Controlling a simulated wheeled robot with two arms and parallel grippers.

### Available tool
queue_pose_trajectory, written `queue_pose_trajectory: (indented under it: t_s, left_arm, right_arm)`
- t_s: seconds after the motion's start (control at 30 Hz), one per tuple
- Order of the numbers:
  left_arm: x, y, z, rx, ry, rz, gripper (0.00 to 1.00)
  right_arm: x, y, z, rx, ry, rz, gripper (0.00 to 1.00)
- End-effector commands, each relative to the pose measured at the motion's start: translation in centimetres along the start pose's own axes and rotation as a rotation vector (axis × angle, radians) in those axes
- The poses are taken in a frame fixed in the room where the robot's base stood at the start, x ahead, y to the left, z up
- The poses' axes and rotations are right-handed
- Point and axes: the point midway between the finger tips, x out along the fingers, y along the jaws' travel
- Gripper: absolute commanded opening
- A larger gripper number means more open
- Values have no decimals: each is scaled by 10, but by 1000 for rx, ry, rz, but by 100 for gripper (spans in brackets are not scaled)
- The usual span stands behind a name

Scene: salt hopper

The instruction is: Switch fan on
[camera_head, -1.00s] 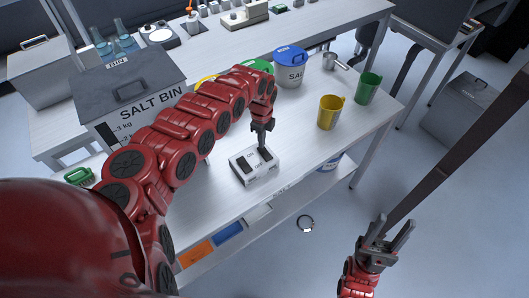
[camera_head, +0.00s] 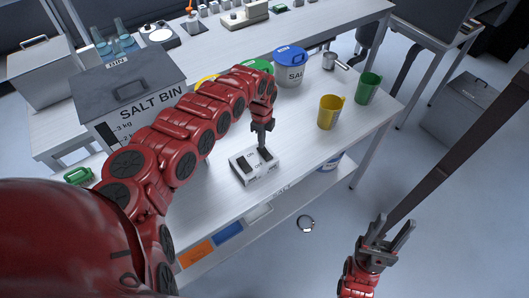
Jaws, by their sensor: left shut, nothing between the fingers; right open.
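A small white switch box (camera_head: 254,169) with dark rocker switches on its top sits near the front edge of the white table. My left gripper (camera_head: 263,148) is shut and empty, pointing down, with its tips at the right-hand rocker on top of the box. I cannot tell whether the tips press the rocker or hover just above it. The state of the switches is too small to read. My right gripper (camera_head: 389,238) is open and empty over the floor at the lower right. I cannot make out a fan.
A salt bin (camera_head: 130,90) stands left of my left arm. A blue-lidded salt tub (camera_head: 290,68), a yellow cup (camera_head: 329,111), a green cup (camera_head: 367,88) and a metal scoop (camera_head: 334,62) stand on the table's right part. Table around the box's right is clear.

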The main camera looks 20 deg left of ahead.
Motion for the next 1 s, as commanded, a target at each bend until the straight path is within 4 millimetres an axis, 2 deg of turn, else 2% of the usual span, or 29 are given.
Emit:
queue_pose_trajectory:
  t_s: [1.0]
  left_arm:
    - [16, 0, 0, 0, 0, 0, 0]
  right_arm:
    - [-12, -1, 2, 0, 0, 0, 50]
